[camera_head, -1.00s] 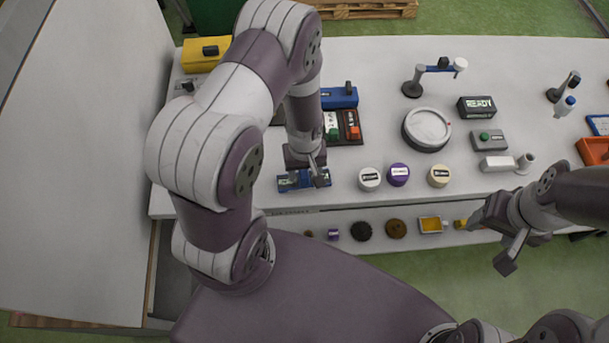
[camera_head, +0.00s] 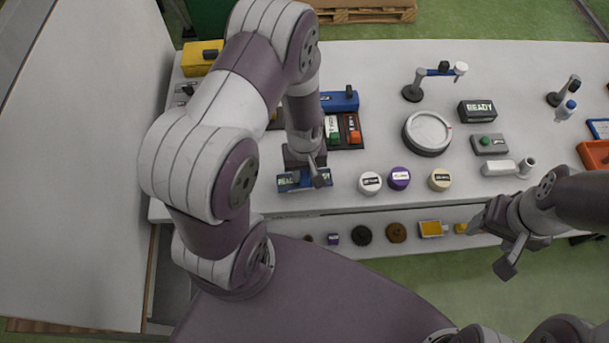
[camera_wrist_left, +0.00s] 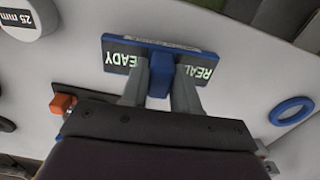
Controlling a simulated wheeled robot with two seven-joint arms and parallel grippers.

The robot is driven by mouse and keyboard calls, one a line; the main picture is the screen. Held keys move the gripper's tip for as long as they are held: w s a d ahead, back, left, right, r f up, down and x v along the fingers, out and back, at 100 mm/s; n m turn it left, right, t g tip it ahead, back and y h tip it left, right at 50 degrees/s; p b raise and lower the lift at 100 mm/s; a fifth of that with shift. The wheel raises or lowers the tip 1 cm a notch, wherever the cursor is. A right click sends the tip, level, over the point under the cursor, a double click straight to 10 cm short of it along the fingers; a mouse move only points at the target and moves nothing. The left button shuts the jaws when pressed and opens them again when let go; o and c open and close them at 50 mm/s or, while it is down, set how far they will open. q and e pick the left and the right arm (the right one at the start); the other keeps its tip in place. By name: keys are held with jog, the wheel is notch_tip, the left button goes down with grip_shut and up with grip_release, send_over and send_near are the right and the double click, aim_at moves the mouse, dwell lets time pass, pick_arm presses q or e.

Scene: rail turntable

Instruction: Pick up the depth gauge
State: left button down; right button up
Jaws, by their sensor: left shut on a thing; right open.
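The depth gauge, a blue bar with dark lit display panels (camera_head: 288,181), is at the front left of the white table. In the left wrist view, the panels reading READY (camera_wrist_left: 126,60) and REAL lie either side of a blue central block. My left gripper (camera_wrist_left: 161,82) is shut on that block, one grey finger on each side. In the head view my left gripper (camera_head: 316,175) comes down over the gauge and hides part of it. I cannot tell whether the gauge touches the table. My right gripper (camera_head: 492,242) is open and empty beyond the table's front edge.
White, purple and cream round pieces (camera_head: 370,183) stand just right of the gauge. A round white dial (camera_head: 427,132) and a stand (camera_head: 412,92) are farther back. Red and green blocks (camera_head: 345,132) sit behind the gauge. A lower shelf (camera_head: 345,218) holds small parts.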

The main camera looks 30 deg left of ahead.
pick_arm(q)
jog(key=shift+w+r, duration=0.15)
jog(key=shift+r, duration=0.7)
jog(key=w+d+r+b, duration=0.3)
jog(key=w+r, duration=0.4)
jog(key=w, duration=0.3)
jog(key=shift+w+d, duration=0.25)
jog(key=shift+d, duration=0.5)
